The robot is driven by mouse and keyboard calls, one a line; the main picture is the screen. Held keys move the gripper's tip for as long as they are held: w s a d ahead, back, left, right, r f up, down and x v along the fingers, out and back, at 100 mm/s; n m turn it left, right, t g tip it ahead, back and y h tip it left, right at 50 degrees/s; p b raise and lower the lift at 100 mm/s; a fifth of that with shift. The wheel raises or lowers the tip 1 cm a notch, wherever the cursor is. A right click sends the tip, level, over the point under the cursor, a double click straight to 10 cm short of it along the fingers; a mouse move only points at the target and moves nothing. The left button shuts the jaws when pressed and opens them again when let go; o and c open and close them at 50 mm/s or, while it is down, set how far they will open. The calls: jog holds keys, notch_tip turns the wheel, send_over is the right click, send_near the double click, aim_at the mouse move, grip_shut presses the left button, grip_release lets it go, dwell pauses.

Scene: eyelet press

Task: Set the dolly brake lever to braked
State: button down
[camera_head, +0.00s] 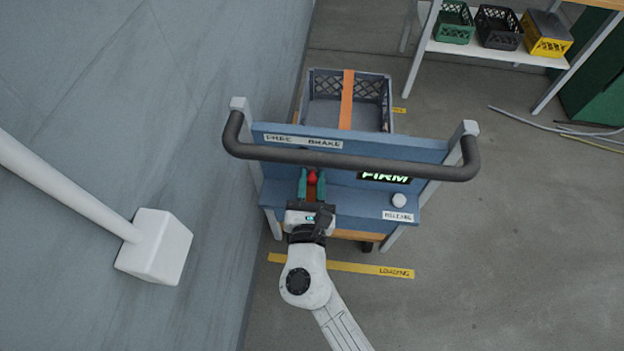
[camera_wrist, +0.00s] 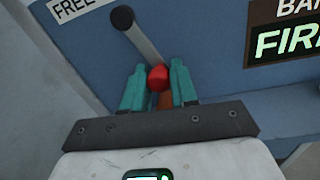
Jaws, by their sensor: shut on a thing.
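The dolly (camera_head: 340,205) has a blue panel under a dark push handle (camera_head: 350,163). The brake lever is a grey arm (camera_wrist: 141,38) with a red knob (camera_wrist: 158,76) at its end. The knob also shows in the head view (camera_head: 312,177), below the FREE and BRAKE label strip (camera_head: 303,141). In the wrist view the lever slants down and right from its pivot, near the FREE label (camera_wrist: 68,8). My gripper (camera_wrist: 159,84) is shut on the red knob, with a teal finger on either side. The head view shows it (camera_head: 312,183) reaching under the handle.
A display (camera_head: 385,177) with green letters reading FIRM sits right of the lever. A pale round knob (camera_head: 399,200) is at the panel's lower right. A grey wall (camera_head: 190,90) stands close on the left. Open floor (camera_head: 500,230) lies to the right.

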jog(key=shift+d+r+n+p, duration=0.35)
jog(key=shift+d+n+p, duration=0.05)
jog(key=shift+p, duration=0.15)
jog(key=shift+d+n, duration=0.25)
jog(key=shift+n, duration=0.35)
jog(key=c, duration=0.9)
grip_release()
jog(key=shift+c, duration=0.2)
jog(key=s, duration=1.1)
jog(key=shift+d, duration=0.25)
jog(key=shift+w, duration=0.1)
